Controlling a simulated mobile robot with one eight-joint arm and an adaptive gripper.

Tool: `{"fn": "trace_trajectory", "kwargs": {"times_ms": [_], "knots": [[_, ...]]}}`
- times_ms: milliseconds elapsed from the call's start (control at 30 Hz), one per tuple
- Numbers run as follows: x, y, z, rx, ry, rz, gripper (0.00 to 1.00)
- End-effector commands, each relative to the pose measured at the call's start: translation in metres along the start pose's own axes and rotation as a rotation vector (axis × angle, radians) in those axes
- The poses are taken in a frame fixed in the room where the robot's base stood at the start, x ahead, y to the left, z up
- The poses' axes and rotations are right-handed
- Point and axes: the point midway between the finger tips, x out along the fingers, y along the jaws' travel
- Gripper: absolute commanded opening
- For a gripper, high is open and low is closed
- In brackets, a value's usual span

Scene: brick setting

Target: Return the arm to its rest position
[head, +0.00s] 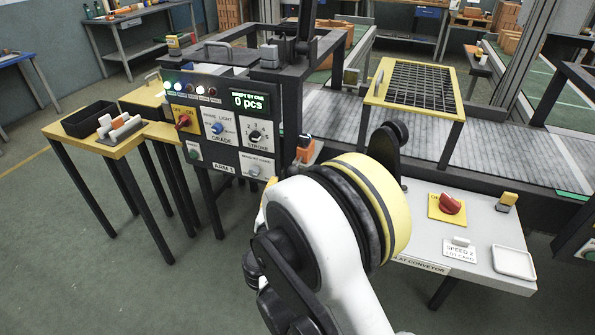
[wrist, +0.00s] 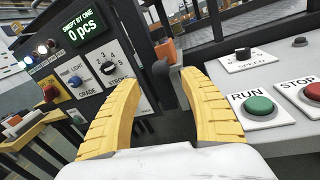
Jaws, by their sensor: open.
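My gripper (wrist: 168,78) shows in the wrist view as two yellow ridged fingers, spread apart with nothing between them. In the head view my white and yellow arm fills the lower middle and hides the gripper. The control panel (head: 222,130) with the "0 pcs" display stands just beyond the arm; it also shows at the left of the wrist view (wrist: 78,65). In the wrist view a green RUN button (wrist: 258,105) and a red STOP button (wrist: 313,91) are right of the fingers, apart from them.
A white conveyor console (head: 480,235) with a red knob (head: 449,204) lies right of my arm. A yellow-framed grid stand (head: 412,85) is behind it on the conveyor. A yellow table (head: 135,137) with a black bin (head: 90,119) stands left. The floor at front left is clear.

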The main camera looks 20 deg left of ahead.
Motion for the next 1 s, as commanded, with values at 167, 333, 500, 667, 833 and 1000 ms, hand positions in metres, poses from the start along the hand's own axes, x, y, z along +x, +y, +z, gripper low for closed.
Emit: {"fn": "trace_trajectory", "kwargs": {"times_ms": [167,333,500,667,833,1000], "knots": [[0.003,-0.005,0.005,0.022,0.008,-0.013,0.51],[0.021,-0.056,0.043,0.235,0.070,-0.128,0.51],[0.022,-0.146,0.099,0.644,0.142,-0.345,0.51],[-0.009,-0.227,0.139,1.050,0.156,-0.562,0.51],[-0.070,-0.295,0.166,1.488,0.114,-0.793,0.51],[-0.145,-0.340,0.176,1.928,0.015,-1.018,0.51]]}}
